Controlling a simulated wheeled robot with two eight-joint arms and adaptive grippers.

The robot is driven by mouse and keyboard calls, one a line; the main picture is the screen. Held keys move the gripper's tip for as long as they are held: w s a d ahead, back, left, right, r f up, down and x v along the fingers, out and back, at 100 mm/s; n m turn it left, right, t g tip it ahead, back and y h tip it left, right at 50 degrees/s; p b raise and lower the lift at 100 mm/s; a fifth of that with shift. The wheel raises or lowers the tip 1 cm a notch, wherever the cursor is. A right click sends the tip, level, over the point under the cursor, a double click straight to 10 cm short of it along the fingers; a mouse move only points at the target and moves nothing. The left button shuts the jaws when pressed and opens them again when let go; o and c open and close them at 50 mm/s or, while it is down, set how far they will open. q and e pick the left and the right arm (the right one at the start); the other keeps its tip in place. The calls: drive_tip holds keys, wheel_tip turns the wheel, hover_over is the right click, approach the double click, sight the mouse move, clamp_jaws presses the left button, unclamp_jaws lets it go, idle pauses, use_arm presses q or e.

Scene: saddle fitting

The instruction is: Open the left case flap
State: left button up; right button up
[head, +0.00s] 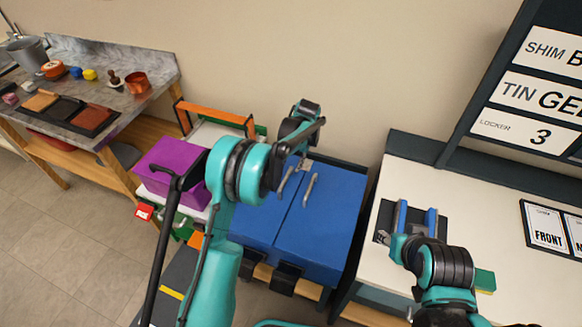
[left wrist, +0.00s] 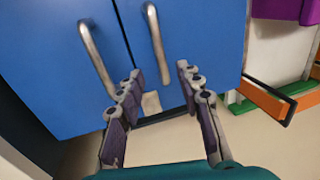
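The blue case (head: 325,235) stands in the middle of the head view with both flaps closed. The left flap (head: 258,222) and its metal handle (head: 284,183) are partly hidden behind my left arm. In the left wrist view the picture is turned, and this handle (left wrist: 156,42) is the right one of two. The other flap's handle (head: 310,190) also shows in the left wrist view (left wrist: 96,57). My left gripper (left wrist: 160,75) is open, its fingers either side of the left flap handle's lower end; contact is unclear. My right gripper (head: 386,239) is by the worktable, its fingers too small to judge.
A purple box (head: 170,165) stands left of the case. A white worktable (head: 385,280) with a blue-pronged fixture (head: 400,215) stands close on the right. A bench (head: 150,65) with pots and trays is at the back left. Grey floor (head: 60,230) is open at the left.

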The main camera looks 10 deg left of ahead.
sight(287, 176)
use_arm(q)
drive_tip(key=f, duration=0.2)
drive_tip(key=a+f+b, duration=0.1)
drive_tip(key=f, duration=0.2)
drive_tip(key=f+b, duration=0.1)
drive_tip(key=f, duration=0.1)
drive_tip(key=shift+w+a+f, duration=0.1)
drive_tip(key=shift+a+f, duration=0.15)
clamp_jaws()
